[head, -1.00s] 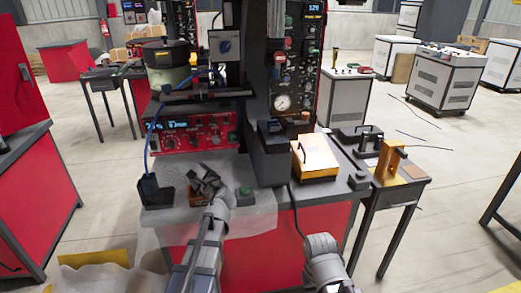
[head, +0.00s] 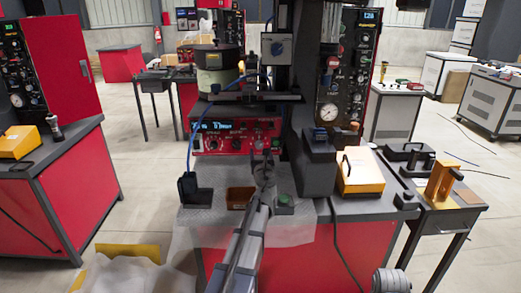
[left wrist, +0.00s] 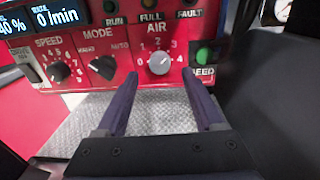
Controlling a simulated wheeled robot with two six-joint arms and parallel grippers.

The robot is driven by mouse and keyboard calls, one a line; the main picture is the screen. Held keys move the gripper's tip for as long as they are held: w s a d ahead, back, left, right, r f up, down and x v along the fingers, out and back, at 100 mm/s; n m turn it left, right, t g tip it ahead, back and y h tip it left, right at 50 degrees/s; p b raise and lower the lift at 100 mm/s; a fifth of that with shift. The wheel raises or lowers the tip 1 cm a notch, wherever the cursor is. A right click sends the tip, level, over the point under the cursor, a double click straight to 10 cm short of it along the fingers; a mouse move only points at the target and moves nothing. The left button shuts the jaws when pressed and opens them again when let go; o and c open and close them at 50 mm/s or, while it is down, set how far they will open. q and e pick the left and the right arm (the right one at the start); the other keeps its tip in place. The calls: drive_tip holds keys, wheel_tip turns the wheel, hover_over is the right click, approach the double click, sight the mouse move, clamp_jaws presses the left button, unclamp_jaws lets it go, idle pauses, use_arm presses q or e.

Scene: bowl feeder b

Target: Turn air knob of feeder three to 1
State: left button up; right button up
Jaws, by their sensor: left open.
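The air knob (left wrist: 160,62) is a light grey dial on the red feeder panel (head: 240,137), with printed numbers around it. In the left wrist view its pointer mark is too small to read with certainty. My left gripper (left wrist: 155,90) is open, with its two dark fingers pointing at the panel, one on each side below the knob. They appear short of the knob and nothing is between them. In the head view my left gripper (head: 264,165) is in front of the panel's right part and hides some of it.
Left of the air knob are the black mode knob (left wrist: 103,68) and speed knob (left wrist: 60,71). A green feed button (left wrist: 203,55) is to its right. A dark column (head: 312,165) stands right of the panel. A yellow box (head: 360,172) sits on the bench.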

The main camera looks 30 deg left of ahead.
sight(259, 146)
use_arm(q)
drive_tip(key=x, duration=0.4)
clamp_jaws()
idle(0.5)
